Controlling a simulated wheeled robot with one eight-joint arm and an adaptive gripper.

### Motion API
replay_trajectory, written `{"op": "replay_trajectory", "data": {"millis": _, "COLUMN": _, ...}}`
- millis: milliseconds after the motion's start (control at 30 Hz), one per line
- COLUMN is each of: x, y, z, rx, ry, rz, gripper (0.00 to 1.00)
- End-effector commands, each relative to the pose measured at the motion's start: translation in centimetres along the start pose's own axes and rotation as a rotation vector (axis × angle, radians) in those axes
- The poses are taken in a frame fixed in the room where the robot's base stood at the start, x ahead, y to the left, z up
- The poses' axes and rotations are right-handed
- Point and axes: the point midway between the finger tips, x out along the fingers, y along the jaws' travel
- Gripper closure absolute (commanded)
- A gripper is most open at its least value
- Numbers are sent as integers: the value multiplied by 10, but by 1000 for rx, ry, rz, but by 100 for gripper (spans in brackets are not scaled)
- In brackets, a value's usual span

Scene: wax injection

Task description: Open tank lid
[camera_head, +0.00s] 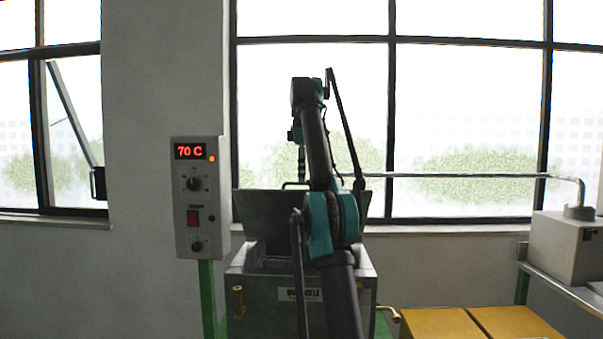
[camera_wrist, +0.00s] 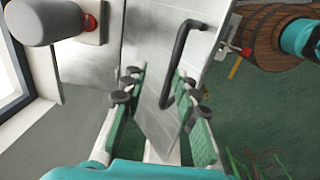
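The metal tank (camera_head: 262,290) stands in the middle of the head view, partly hidden by my arm. Its lid (camera_head: 265,212) shows as a dark panel tilted up above the tank, with the handle (camera_head: 292,184) at its top edge. In the wrist view the lid (camera_wrist: 150,65) is a grey plate reaching down between my fingers. The black bar handle (camera_wrist: 180,62) runs along it, its lower end between the fingers. My gripper (camera_wrist: 162,112) is open, its green-padded fingers wide apart on either side of the lid. In the head view my gripper (camera_head: 301,168) points down just above the handle.
A control box (camera_head: 197,200) reading 70 C stands left of the tank. Yellow boxes (camera_head: 440,323) lie at the lower right. A grey machine (camera_head: 560,245) with a long pipe (camera_head: 470,176) stands at the right. Windows are behind.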

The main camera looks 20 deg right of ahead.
Motion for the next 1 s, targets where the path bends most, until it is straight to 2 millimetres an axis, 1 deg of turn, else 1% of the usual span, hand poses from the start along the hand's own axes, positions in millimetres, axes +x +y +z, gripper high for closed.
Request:
{"op": "replay_trajectory", "data": {"millis": 33, "x": 7, "y": 12, "z": 3, "rx": 5, "ry": -5, "rz": 16, "gripper": 81}}
{"op": "replay_trajectory", "data": {"millis": 100, "x": 8, "y": 12, "z": 3, "rx": 5, "ry": -5, "rz": 16, "gripper": 63}}
{"op": "replay_trajectory", "data": {"millis": 133, "x": 7, "y": 12, "z": 3, "rx": 5, "ry": -5, "rz": 16, "gripper": 60}}
{"op": "replay_trajectory", "data": {"millis": 200, "x": 7, "y": 12, "z": 2, "rx": 4, "ry": -5, "rz": 16, "gripper": 56}}
{"op": "replay_trajectory", "data": {"millis": 600, "x": 6, "y": 11, "z": 1, "rx": 3, "ry": -4, "rz": 16, "gripper": 60}}
{"op": "replay_trajectory", "data": {"millis": 1000, "x": 6, "y": 9, "z": 0, "rx": 2, "ry": -3, "rz": 16, "gripper": 62}}
